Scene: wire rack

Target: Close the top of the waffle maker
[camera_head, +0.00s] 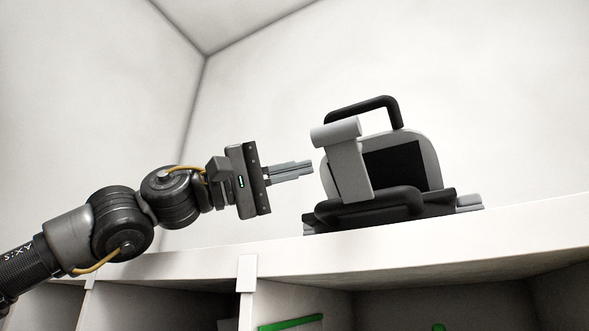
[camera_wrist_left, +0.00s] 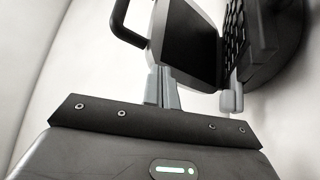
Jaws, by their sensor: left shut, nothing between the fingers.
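The waffle maker (camera_head: 378,205) stands on the white top shelf in the head view. Its lid (camera_head: 425,152) is raised, with a black handle (camera_head: 362,107) at its top. A grey cylinder-ended arm (camera_head: 347,165) shows at the lid's left side. My left gripper (camera_head: 308,169) is shut and empty, just left of the lid and pointing at it; I cannot tell whether it touches. In the left wrist view, the shut fingers (camera_wrist_left: 163,88) point toward the raised lid (camera_wrist_left: 188,45), and the dark gridded base plate (camera_wrist_left: 236,42) shows beside it. My right gripper is not in view.
The white shelf top (camera_head: 420,240) has free room left of the waffle maker. Below its front edge are open compartments, with a green-edged item (camera_head: 290,324) in one. White walls stand behind and to the left.

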